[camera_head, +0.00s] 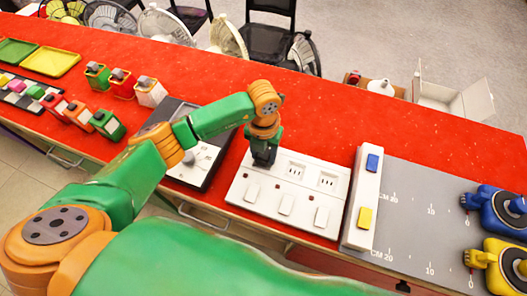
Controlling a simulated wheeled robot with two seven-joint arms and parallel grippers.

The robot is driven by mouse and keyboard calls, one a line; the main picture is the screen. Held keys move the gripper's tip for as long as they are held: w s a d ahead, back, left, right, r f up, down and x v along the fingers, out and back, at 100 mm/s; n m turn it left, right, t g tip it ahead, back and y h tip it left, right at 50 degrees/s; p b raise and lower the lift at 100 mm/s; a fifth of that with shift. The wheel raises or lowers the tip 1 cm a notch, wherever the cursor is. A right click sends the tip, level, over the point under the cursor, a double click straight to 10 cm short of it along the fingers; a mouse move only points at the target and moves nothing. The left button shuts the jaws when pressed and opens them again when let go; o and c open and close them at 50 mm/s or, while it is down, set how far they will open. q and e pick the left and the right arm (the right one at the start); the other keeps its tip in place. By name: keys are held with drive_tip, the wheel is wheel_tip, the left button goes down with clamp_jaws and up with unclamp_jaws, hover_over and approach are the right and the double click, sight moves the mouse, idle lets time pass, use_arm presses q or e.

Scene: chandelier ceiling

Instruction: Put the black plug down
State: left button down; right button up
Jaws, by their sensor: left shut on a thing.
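My left gripper (264,152) points down over the left part of a white socket panel (238,189). It is shut on the black plug (264,157), which is mostly hidden between the dark fingers and hard to tell apart from them. The plug is at the panel's back left, over or at a socket; I cannot tell whether it touches. Other sockets with dark slots and several white switches show on the panel. My right gripper is not in view.
A dark board (206,184) lies left of the panel. A grey measuring mat (412,212) with blue and yellow figures lies right. Red and green blocks (121,84) and trays (51,61) stand at left. Red tabletop (330,110) behind the panel is clear.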

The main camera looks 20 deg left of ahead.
use_arm(q)
drive_tip(key=shift+f, duration=0.2)
drive_tip(key=shift+c, duration=1.7)
unclamp_jaws()
drive_tip(key=shift+r, duration=0.1)
drive_tip(key=shift+r, duration=0.7)
wheel_tip(320, 180, up, 11)
drive_tip(key=b, duration=0.1)
drive_tip(key=shift+b, duration=0.35)
